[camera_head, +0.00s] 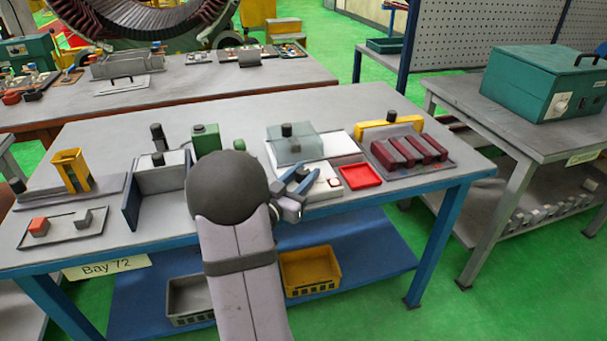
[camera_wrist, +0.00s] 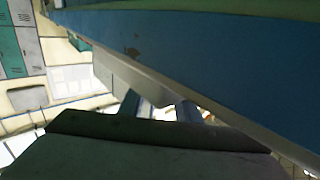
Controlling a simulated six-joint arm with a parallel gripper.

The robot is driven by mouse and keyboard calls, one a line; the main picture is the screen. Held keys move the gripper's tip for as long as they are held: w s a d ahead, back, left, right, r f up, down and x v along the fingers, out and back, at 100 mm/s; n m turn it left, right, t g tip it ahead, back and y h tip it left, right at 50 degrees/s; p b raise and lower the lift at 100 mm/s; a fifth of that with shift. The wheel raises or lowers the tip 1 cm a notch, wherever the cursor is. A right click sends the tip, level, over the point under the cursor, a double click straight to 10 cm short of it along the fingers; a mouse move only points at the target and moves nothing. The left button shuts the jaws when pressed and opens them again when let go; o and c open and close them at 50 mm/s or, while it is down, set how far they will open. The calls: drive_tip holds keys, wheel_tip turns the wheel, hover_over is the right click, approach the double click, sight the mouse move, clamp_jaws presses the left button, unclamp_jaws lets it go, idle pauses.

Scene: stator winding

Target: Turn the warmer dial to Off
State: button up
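A teal box with a black top handle (camera_head: 545,75), which looks like the warmer, stands on the grey side table at the right. A pale dial (camera_head: 560,105) is on its front face; its setting is too small to read. My gripper (camera_head: 300,181) is over the middle of the main bench, far to the left of the box and apart from it. Its two blue fingers are spread with nothing seen between them. The wrist view shows parts of the fingers (camera_wrist: 158,108) behind a dark edge. The dial does not show in the wrist view.
The main bench (camera_head: 330,105) holds a red tray (camera_head: 360,176), a fixture with dark red blocks (camera_head: 410,150), a clear-covered box (camera_head: 291,145) and a green block (camera_head: 206,140). A green-floored gap separates it from the side table (camera_head: 490,110). A pegboard (camera_head: 480,35) stands behind.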

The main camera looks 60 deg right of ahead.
drive_tip(key=shift+n+t+b, duration=0.4)
drive_tip(key=shift+t, duration=0.2)
drive_tip(key=shift+c, duration=0.2)
drive_tip(key=shift+s+f+n+t+y+b, duration=0.15)
drive_tip(key=shift+n+t+b, duration=0.5)
drive_tip(key=shift+t, duration=0.45)
drive_tip(key=shift+s+r+n+t+y+b, duration=0.15)
drive_tip(key=shift+n+t+b, duration=0.5)
drive_tip(key=shift+t, duration=0.45)
drive_tip(key=n+t+y+b, duration=0.1)
drive_tip(key=n+t, duration=0.2)
drive_tip(key=t, duration=0.1)
drive_tip(key=shift+w+d+y, duration=0.1)
drive_tip(key=shift+y, duration=0.3)
drive_tip(key=n+t+y, duration=0.2)
drive_tip(key=t, duration=0.1)
drive_tip(key=shift+n, duration=0.3)
drive_tip(key=shift+w+r+n+t+y+p, duration=0.15)
drive_tip(key=shift+n+t+y+p, duration=0.7)
drive_tip(key=shift+n+t+y, duration=0.85)
drive_tip(key=shift+y, duration=0.5)
drive_tip(key=o, duration=1.1)
drive_tip(key=shift+c, duration=0.2)
